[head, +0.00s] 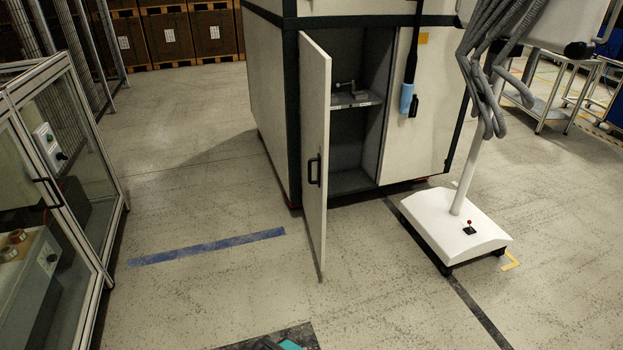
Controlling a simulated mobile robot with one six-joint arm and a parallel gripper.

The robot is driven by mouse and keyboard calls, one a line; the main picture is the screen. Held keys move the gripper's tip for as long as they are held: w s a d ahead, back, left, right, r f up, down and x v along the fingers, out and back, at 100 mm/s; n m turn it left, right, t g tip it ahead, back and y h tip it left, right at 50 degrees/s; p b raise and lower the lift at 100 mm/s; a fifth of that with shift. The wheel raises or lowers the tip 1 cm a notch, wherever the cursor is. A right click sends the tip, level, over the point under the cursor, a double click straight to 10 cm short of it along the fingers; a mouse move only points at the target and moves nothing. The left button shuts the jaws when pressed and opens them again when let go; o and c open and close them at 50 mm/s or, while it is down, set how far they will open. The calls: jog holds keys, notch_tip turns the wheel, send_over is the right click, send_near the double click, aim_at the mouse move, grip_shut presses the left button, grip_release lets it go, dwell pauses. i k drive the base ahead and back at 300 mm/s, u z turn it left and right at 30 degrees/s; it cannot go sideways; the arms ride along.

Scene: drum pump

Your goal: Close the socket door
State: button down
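The socket door (314,115) is a tall off-white panel on the front of a white cabinet with dark edges (268,90). It is hinged at the left side of the opening and stands wide open, swung out toward me. A black bar handle (314,169) sits on it at about mid-height. Behind the door the dark grey inside of the cabinet (346,150) shows, with a shelf (355,99) that bears a small metal fitting. My gripper cannot be made out in the head view.
A white wheeled stand (455,228) with hanging grey hoses is right of the opening. A glass-walled enclosure (70,140) is at the left. Boxes (170,38) line the back. The floor in front of the door is clear, with blue tape (207,246) left of it.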

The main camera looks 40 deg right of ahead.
aim_at(314, 64)
jog(key=u, duration=0.05)
jog(key=i, duration=1.45)
jog(key=u, duration=0.5)
